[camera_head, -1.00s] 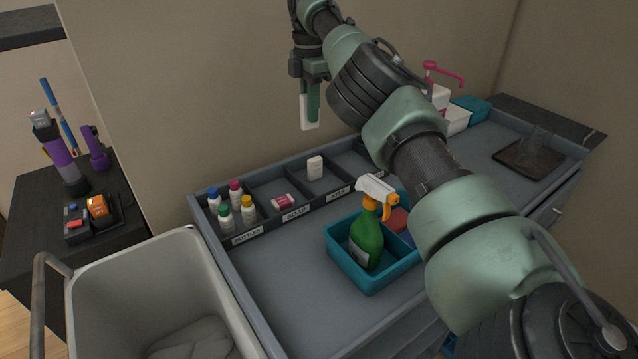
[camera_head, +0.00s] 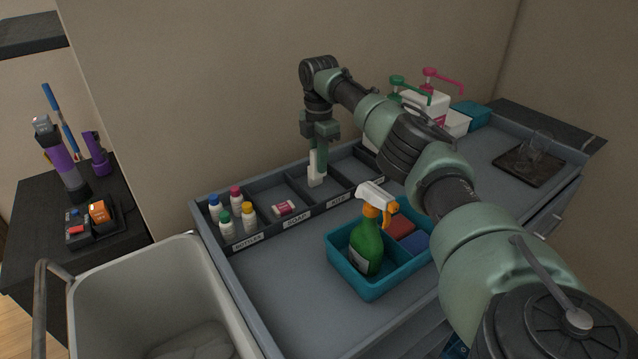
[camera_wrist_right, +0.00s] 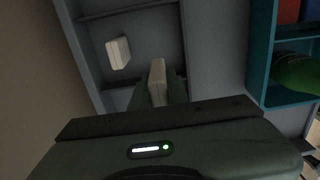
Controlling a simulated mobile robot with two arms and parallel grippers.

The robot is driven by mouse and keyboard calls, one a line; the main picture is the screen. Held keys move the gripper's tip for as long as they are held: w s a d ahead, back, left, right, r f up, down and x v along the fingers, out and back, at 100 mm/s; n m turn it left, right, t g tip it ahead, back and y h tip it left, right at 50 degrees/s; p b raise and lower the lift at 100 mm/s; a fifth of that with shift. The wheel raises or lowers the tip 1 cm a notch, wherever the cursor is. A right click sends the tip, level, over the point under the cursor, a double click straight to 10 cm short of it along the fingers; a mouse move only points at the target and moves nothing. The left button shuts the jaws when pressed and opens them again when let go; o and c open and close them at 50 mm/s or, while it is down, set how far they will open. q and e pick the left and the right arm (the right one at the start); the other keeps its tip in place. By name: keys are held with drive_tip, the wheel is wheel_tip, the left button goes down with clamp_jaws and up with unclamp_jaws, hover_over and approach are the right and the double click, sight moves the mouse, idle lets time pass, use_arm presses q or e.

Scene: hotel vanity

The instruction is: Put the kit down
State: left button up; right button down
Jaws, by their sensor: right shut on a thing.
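My right gripper (camera_head: 318,160) is shut on a small white kit (camera_wrist_right: 157,80), held upright with its lower end pointing down at the back tray of the cart. In the right wrist view the kit sits between the fingers, near a dark divider. Another white kit (camera_wrist_right: 118,52) lies in a tray compartment beside it. In the head view the two white shapes overlap above the compartment labelled KITS (camera_head: 338,199), so I cannot tell whether the held kit touches the tray floor. My left gripper is out of view.
Small bottles (camera_head: 230,214) and a pink-and-white soap (camera_head: 284,208) occupy neighbouring compartments. A teal caddy (camera_head: 372,288) with a green spray bottle (camera_head: 366,246) stands in front. Pump dispensers (camera_head: 424,104) stand at the back right. A grey bin (camera_head: 165,270) is at the left front.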

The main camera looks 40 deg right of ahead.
sight(319, 177)
wheel_tip(319, 177, down, 8)
drive_tip(key=shift+r+p, duration=0.15)
drive_tip(key=shift+p, duration=0.5)
drive_tip(key=shift+f, duration=0.2)
drive_tip(key=shift+f, duration=0.2)
drive_tip(key=c, duration=1.4)
unclamp_jaws()
drive_tip(key=shift+r, duration=0.1)
